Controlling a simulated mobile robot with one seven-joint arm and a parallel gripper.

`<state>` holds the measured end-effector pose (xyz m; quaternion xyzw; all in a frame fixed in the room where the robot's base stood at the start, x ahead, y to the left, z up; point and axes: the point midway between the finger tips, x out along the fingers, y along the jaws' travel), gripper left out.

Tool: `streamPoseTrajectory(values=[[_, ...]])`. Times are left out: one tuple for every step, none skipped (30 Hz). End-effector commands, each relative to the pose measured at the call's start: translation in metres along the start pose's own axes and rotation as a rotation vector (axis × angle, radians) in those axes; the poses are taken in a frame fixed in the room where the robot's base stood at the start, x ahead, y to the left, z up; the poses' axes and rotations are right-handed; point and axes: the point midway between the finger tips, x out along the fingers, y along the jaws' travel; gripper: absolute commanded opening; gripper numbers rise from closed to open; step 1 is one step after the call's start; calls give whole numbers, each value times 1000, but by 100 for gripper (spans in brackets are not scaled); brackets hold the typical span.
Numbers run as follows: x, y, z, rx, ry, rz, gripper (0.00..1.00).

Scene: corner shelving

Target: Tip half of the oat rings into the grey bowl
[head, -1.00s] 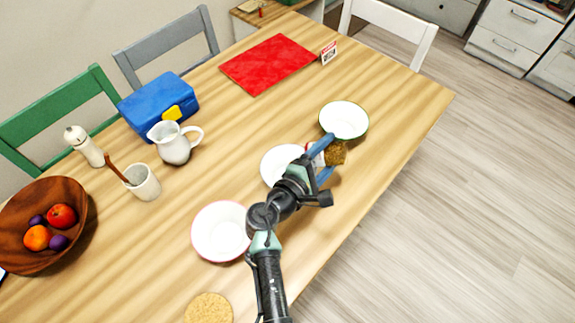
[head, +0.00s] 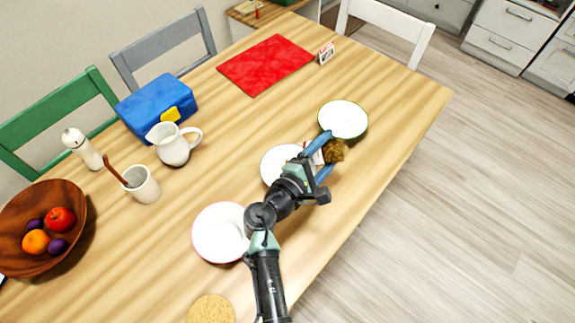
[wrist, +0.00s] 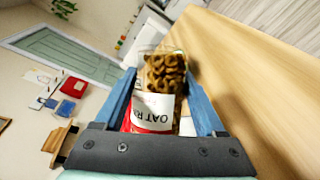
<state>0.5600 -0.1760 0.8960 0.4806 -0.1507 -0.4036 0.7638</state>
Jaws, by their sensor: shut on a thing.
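My gripper (head: 328,150) is shut on the oat rings jar (head: 335,152), a clear jar with brown rings and a red and white label. The wrist view shows the jar (wrist: 165,75) between the blue fingers, its rings gathered toward the far end. The jar is tilted over, held above the table near the green-rimmed bowl. No bowl looks plainly grey. A pale bowl (head: 276,164) with no clear rim colour lies left of the jar, partly hidden by my gripper; it may be the grey one. I see no rings in its visible part.
A green-rimmed white bowl (head: 343,119) stands beyond the jar, and a red-rimmed one (head: 218,232) lies nearer, beside my arm. A cork mat (head: 211,309), jug (head: 172,145), cup (head: 143,184), blue lunchbox (head: 155,106) and fruit bowl (head: 70,192) are also on the table.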

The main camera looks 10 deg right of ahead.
Motion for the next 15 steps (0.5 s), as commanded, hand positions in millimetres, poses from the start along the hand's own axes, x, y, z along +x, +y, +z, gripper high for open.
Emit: streamPoseTrajectory(values=[[0, 2, 1, -1, -3, 4, 0], [0, 2, 1, -3, -3, 5, 0], [1, 2, 1, -5, -4, 5, 0], [1, 2, 1, -6, -5, 6, 0], [1, 3, 1, -7, -5, 7, 0], [1, 3, 1, -9, -6, 7, 0], [1, 3, 1, -11, -7, 8, 0], [1, 3, 1, -12, -7, 9, 0], [1, 3, 1, -14, -8, 9, 0], [1, 3, 2, -16, -9, 10, 0], [1, 3, 2, -17, -10, 11, 0], [1, 4, 2, -19, -10, 12, 0], [1, 4, 2, -21, -11, 12, 0], [1, 4, 2, -22, -12, 13, 0], [2, 4, 2, -24, -12, 14, 0]])
